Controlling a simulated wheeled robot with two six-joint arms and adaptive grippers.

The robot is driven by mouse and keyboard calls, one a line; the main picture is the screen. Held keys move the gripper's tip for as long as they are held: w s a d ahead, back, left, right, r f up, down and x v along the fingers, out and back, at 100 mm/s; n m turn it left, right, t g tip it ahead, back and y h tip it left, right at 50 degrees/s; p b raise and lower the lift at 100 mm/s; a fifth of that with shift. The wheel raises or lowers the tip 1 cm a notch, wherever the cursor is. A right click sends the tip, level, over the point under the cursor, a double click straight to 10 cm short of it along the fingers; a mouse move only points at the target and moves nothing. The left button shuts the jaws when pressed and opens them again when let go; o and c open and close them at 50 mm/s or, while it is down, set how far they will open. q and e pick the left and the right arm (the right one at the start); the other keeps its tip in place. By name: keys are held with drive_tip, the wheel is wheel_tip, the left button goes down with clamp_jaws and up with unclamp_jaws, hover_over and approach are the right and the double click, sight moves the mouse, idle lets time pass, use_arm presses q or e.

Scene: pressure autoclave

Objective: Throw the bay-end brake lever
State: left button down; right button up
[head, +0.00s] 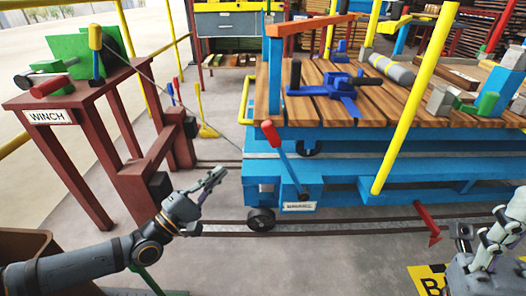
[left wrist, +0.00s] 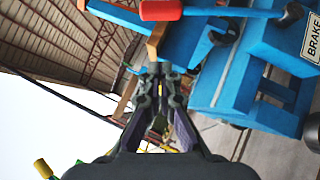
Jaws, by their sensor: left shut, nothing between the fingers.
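The brake lever has a red grip (head: 270,132) on a blue shaft that leans up and left from its pivot on the near side of the blue cart. A BRAKE label (head: 299,206) sits below the pivot. My left gripper (head: 217,178) is shut and empty, to the left of the lever and lower than its grip, apart from it. In the left wrist view the red grip (left wrist: 160,10) shows at the top edge, beyond and above the closed fingertips (left wrist: 157,78). My right gripper (head: 490,240) is at the lower right, far from the lever; its fingers are unclear.
The blue cart (head: 420,190) with a wooden deck stands on rails (head: 340,223). A yellow post (head: 415,100) rises at its near side. A dark red winch stand (head: 105,95) with a yellow-handled lever (head: 95,38) is at the left.

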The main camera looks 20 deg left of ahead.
use_arm(q)
drive_tip(key=s+d+r+p+x, duration=0.1)
drive_tip(key=d+p+x, duration=0.1)
drive_tip(key=x, duration=1)
drive_tip(key=shift+d+p, duration=0.3)
drive_tip(key=shift+p, duration=0.05)
drive_tip(key=shift+w+r, duration=0.1)
drive_tip(key=shift+w, duration=0.05)
drive_tip(key=shift+r, duration=0.15)
idle(0.5)
